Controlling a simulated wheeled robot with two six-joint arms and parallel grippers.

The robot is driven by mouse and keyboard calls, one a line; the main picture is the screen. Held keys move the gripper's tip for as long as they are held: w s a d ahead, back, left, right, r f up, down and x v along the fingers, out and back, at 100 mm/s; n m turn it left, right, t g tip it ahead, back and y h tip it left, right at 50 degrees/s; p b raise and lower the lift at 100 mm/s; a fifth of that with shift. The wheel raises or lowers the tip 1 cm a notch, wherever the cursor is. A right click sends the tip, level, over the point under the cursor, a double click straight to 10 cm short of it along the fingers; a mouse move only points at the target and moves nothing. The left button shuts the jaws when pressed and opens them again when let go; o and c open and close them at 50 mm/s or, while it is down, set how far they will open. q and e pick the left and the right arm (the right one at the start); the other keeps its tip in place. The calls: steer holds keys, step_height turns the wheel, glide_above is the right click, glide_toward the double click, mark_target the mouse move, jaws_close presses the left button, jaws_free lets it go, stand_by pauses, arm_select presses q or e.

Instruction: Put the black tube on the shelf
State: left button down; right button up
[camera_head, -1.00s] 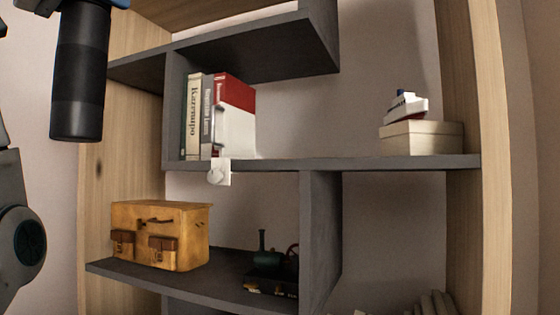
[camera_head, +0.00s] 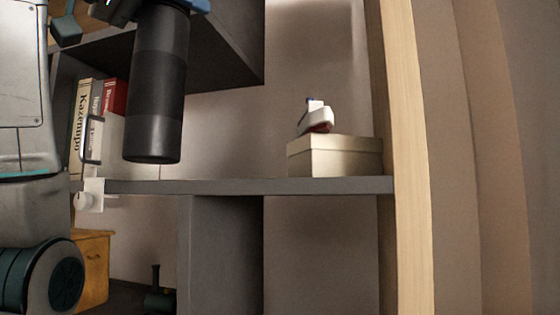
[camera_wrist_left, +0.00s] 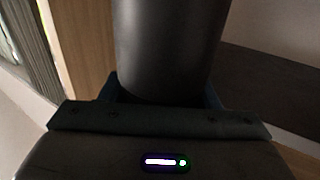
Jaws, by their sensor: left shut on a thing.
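The black tube (camera_head: 158,85) hangs upright in my left gripper (camera_head: 160,8), which is shut around its upper end at the top of the head view. The tube's lower end is in front of the shelf (camera_head: 240,186), a little above the board's level in the picture; I cannot tell whether it is over the board. In the left wrist view the tube (camera_wrist_left: 168,45) fills the space between the jaws, and its far end is cut off. My right gripper is in neither view.
Books (camera_head: 88,115) stand on the shelf left of the tube. A beige box (camera_head: 335,157) with a small white object (camera_head: 318,118) on it stands to the right. The board between them is bare. A light wooden post (camera_head: 405,150) closes the right side.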

arm_select(q)
steer(key=shift+d, duration=0.15)
steer(key=shift+r+p+x, duration=0.2)
steer(key=shift+p+x, duration=0.5)
steer(key=shift+x, duration=0.3)
steer(key=f+p+x, duration=0.1)
steer(key=p+x, duration=0.5)
steer(key=x, duration=0.9)
steer(key=shift+w+f+p, duration=0.25)
steer(key=shift+f+p, duration=0.1)
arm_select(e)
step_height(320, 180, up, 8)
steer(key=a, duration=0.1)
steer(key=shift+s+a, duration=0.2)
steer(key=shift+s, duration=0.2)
arm_select(q)
steer(key=shift+d, duration=0.15)
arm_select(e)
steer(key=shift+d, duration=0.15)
arm_select(q)
steer(key=shift+f, duration=0.1)
